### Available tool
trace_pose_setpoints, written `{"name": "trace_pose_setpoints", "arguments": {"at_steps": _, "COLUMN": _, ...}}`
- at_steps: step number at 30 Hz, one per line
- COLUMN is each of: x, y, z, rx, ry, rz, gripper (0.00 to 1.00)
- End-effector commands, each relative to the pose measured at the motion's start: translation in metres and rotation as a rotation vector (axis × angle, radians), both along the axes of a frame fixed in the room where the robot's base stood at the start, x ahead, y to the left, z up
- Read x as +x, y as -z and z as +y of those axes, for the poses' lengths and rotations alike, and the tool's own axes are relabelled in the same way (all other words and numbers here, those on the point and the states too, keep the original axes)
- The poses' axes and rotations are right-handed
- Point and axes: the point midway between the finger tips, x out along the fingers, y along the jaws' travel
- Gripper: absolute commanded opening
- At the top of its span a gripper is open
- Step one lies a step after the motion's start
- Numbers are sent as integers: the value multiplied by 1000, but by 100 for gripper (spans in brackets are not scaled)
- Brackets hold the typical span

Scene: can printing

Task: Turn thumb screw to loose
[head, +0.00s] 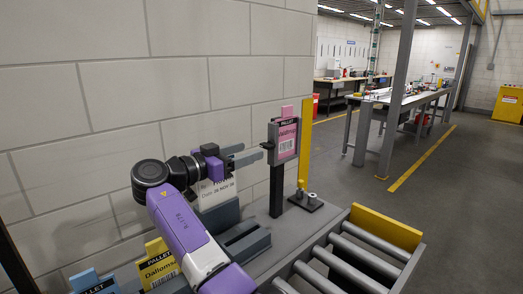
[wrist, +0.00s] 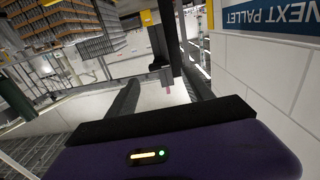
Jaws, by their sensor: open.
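A dark sign holder (head: 272,158) on a post holds a pink pallet card (head: 287,140) in the head view. A small dark knob, likely the thumb screw (head: 267,146), sticks out of the holder's left side. My gripper (head: 250,154) is level with the holder, just left of the knob. Its two grey fingers are apart and point right at the holder. In the wrist view my gripper (wrist: 160,70) shows its fingers spread, with a dark part of the holder (wrist: 160,74) and a bit of pink between them. Contact with the knob cannot be told.
A roller conveyor (head: 350,255) with a yellow end plate (head: 385,228) lies at the lower right. A yellow card (head: 158,266) and a blue card (head: 92,283) stand at the lower left. A block wall (head: 130,90) rises behind my arm. A yellow post (head: 305,140) stands behind the holder.

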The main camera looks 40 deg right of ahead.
Motion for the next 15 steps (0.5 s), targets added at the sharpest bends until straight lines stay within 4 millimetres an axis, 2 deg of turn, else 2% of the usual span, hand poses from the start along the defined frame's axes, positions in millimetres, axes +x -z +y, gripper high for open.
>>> {"name": "trace_pose_setpoints", "arguments": {"at_steps": 3, "x": 0, "y": -2, "z": -20, "rx": 1, "ry": 3, "rz": 0, "gripper": 60}}
{"name": "trace_pose_setpoints", "arguments": {"at_steps": 9, "x": 1, "y": -2, "z": -48, "rx": 0, "ry": 1, "rz": 1, "gripper": 60}}
{"name": "trace_pose_setpoints", "arguments": {"at_steps": 15, "x": 2, "y": -1, "z": -62, "rx": 0, "ry": 0, "rz": 2, "gripper": 60}}
